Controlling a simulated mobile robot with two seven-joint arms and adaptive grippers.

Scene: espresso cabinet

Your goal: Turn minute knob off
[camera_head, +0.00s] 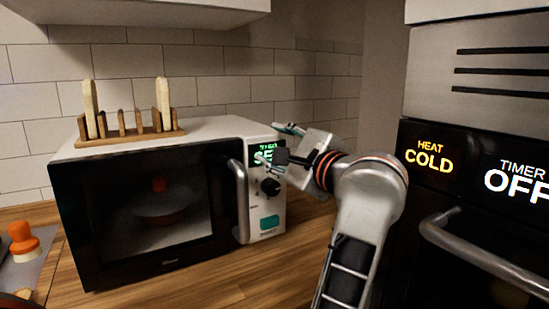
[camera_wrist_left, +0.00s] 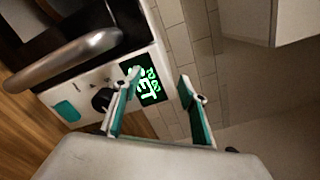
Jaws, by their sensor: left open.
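The white and black microwave (camera_head: 150,200) stands on the wooden counter with its door closed. Its right-hand panel carries a black knob (camera_head: 270,187), a lit green display (camera_head: 265,154) and a teal button (camera_head: 269,222). My left gripper (camera_head: 278,143) is open beside the upper panel, partly covering the display. In the left wrist view the two teal-lined fingers (camera_wrist_left: 160,78) are spread, with nothing between them in contact. There the knob (camera_wrist_left: 102,99) lies to the left of the left finger and is partly hidden by it. The display (camera_wrist_left: 148,84) shows between the fingers.
The microwave's bar handle (camera_head: 240,200) stands out left of the panel. A black oven front (camera_head: 455,190) with its handle (camera_head: 485,255) is at right. An orange-topped object (camera_head: 22,240) is at far left.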

